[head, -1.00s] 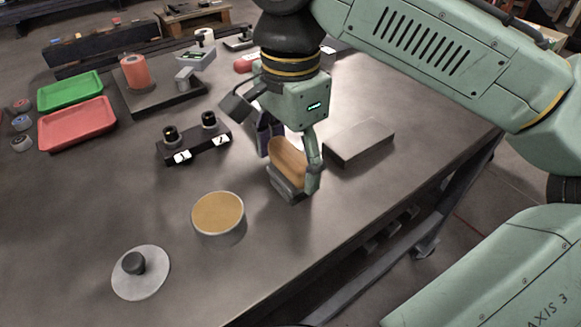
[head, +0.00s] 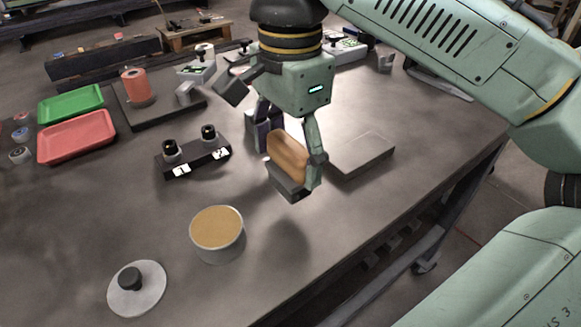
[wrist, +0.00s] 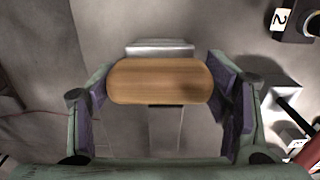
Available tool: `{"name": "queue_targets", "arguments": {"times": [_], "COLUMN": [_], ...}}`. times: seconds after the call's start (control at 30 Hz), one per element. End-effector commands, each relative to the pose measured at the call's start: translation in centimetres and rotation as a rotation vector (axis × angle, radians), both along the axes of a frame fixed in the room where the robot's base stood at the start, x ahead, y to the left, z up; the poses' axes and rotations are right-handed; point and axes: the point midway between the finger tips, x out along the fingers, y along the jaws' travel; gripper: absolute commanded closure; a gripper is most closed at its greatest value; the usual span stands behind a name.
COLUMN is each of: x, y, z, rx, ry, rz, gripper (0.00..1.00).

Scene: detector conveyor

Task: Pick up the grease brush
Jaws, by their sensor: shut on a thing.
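The grease brush (head: 287,152) has a rounded tan wooden back over a grey lower block. My gripper (head: 290,162) is shut on it, with one finger at each end of the wooden back. The brush hangs above the bench, with its shadow on the bench below. In the wrist view the brush (wrist: 160,81) lies crosswise between the two purple-padded fingers (wrist: 163,95). Its underside is mostly hidden there.
An open tin of tan grease (head: 217,229) and a round lid with a dark knob (head: 137,290) stand front left. A black two-post block (head: 197,158) is left of the brush, a grey slab (head: 360,155) right. Red (head: 76,138) and green (head: 70,104) trays lie far left.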

Motion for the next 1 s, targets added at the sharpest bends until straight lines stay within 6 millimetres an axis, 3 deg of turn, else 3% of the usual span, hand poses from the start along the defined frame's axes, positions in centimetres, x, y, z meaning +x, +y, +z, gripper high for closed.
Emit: {"name": "queue_targets", "arguments": {"times": [0.5, 0.7, 1.0], "x": [-10.4, -12.6, -13.8], "y": [-6.2, -7.5, -8.1], "z": [1.0, 1.3, 1.4], "rx": [-0.002, -0.001, -0.001], "ry": [-0.001, 0.001, 0.001], "rz": [-0.009, -0.005, -0.001], "gripper": [0.60, 0.60, 0.60]}}
